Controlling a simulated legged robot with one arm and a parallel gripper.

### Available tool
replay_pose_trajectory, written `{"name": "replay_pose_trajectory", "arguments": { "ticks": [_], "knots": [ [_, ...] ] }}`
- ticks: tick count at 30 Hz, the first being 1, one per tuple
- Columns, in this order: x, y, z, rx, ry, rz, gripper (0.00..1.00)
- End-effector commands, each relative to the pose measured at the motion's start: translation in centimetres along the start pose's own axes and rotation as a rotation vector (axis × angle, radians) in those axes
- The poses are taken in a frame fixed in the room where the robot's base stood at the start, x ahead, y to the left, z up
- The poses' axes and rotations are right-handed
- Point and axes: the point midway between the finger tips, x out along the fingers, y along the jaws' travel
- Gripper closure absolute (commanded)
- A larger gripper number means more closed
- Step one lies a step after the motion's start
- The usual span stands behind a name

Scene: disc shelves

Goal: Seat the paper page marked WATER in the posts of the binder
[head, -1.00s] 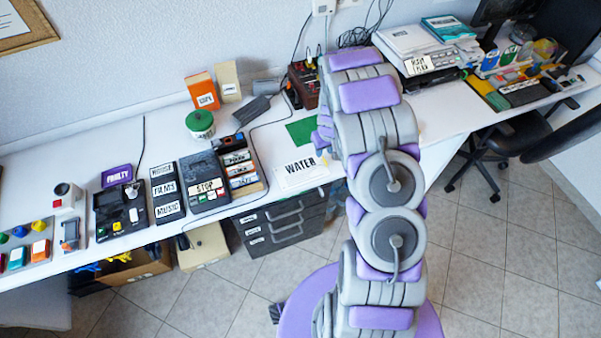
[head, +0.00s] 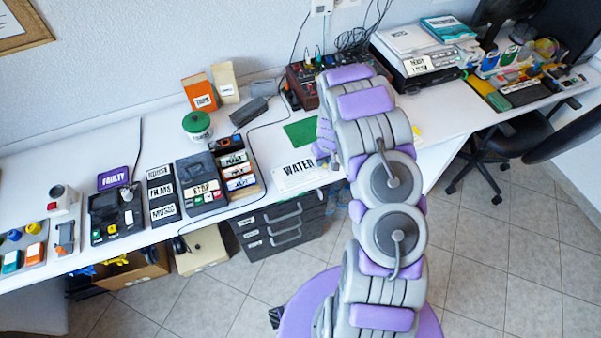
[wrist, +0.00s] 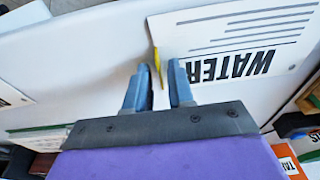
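The white WATER page (head: 297,175) lies flat near the front edge of the bench in the head view. It also shows in the wrist view (wrist: 225,38), upside down, with printed lines and a thin yellow tab (wrist: 157,62) at its near side edge. My gripper (wrist: 158,72) is open, its two blue-grey fingers on either side of the yellow tab with gaps showing. In the head view my arm hides most of the gripper, just right of the page. I cannot make out the binder or its posts in either view.
A green sheet (head: 301,132) lies behind the page. A tray of labelled boxes (head: 238,170) stands close on the left, with a STOP-marked device (head: 203,187) beyond it. A dark red box (head: 303,88) with cables stands behind my arm. A printer (head: 420,65) stands right.

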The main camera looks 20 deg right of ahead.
Motion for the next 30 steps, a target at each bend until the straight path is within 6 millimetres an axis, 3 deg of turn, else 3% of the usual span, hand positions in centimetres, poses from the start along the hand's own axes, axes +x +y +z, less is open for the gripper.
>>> {"name": "replay_pose_trajectory", "arguments": {
  "ticks": [7,23,30],
  "knots": [
    [0.0,-0.1,0.0,0.0,-0.001,0.001,1.0],
    [-0.1,-0.1,0.0,0.0,0.0,0.0,1.0],
    [-1.7,-0.1,-0.2,-0.001,-0.001,0.0,1.0]
  ]
}}
